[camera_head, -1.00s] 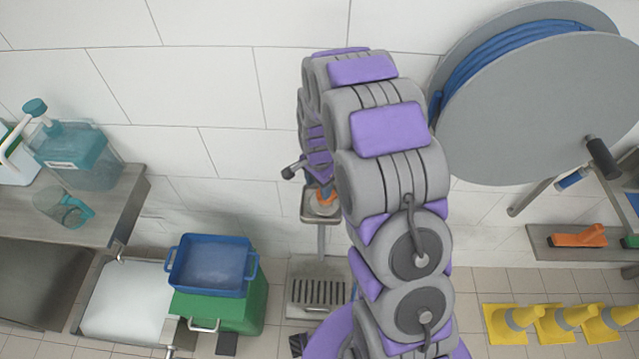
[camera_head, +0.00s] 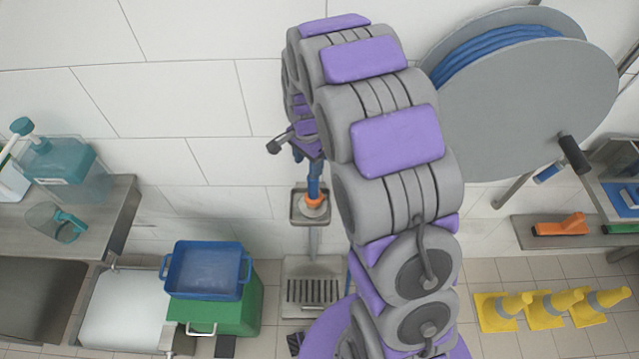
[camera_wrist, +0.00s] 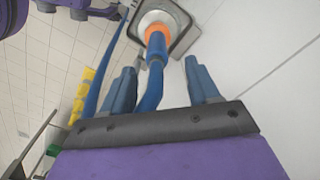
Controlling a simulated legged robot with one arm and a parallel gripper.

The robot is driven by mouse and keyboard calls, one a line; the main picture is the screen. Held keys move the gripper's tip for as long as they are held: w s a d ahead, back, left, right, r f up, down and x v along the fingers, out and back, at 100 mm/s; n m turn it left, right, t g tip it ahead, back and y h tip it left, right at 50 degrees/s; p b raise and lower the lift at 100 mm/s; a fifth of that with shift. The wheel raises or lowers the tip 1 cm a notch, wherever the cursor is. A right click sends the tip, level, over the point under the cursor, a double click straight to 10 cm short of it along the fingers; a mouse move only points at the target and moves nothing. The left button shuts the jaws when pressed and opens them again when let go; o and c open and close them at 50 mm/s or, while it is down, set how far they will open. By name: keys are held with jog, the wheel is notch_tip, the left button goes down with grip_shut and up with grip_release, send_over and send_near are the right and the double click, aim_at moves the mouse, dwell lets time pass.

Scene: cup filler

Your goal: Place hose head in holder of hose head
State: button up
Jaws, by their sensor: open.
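The hose head, blue with an orange collar (camera_head: 314,200), stands at the round metal seat of the holder (camera_head: 297,217), a square steel bracket on a post by the wall. In the wrist view, the hose head (camera_wrist: 157,45) is upright over the light disc of the holder (camera_wrist: 186,36), and its blue hose bends back towards my gripper. How deep it sits is hidden. My gripper (camera_wrist: 160,78) is open, with its blue fingers spread to either side of the hose and back from the collar. In the head view, my arm partly hides the gripper above the holder.
A hose reel (camera_head: 525,100) with blue hose stands at the right. Yellow cones (camera_head: 545,308) are on the floor. A blue tub (camera_head: 207,270) sits on a green box (camera_head: 245,312) at the left. A floor grate (camera_head: 313,291) lies below the holder. The wall is close behind.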

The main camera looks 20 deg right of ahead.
jog(key=shift+s+d+r, duration=0.2)
jog(key=shift+d+r, duration=0.1)
jog(key=s+r+n, duration=0.4)
jog(key=s, duration=0.7)
jog(key=s+r+n+g, duration=0.1)
jog(key=s+r+n, duration=0.3)
jog(key=s, duration=0.7)
jog(key=s+r+n, duration=0.4)
jog(key=s+r, duration=0.2)
jog(key=s, duration=0.5)
jog(key=shift+s+a+n+g, duration=0.3)
jog(key=shift+s+a+g, duration=0.05)
jog(key=shift+s+g, duration=0.05)
jog(key=shift+d, duration=0.1)
